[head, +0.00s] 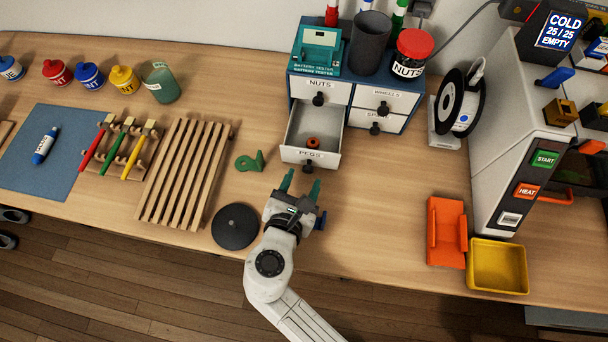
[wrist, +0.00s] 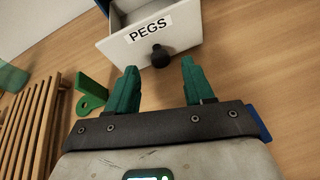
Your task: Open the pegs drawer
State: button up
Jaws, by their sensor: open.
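The pegs drawer (head: 313,137) is pulled out of the lower left of the blue drawer unit (head: 371,117). A small orange-red piece lies inside it. Its white front with the PEGS label also shows in the wrist view (wrist: 125,38). Its black round knob (wrist: 160,56) is on the front. My gripper (head: 299,183) is just in front of the drawer, with its green fingers apart and pointing at it. In the wrist view my gripper (wrist: 158,78) is open and empty, and the knob is ahead of the fingertips, clear of them.
A green bracket (head: 250,161) lies left of the drawer, beside a slatted wooden rack (head: 183,173). A black disc (head: 235,226) is left of my gripper. An orange holder (head: 446,231) and a yellow bin (head: 498,267) stand right. The table between my gripper and the orange holder is clear.

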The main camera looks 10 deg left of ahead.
jog(key=v, duration=0.8)
jog(key=shift+s, duration=0.25)
jog(key=shift+a, duration=0.1)
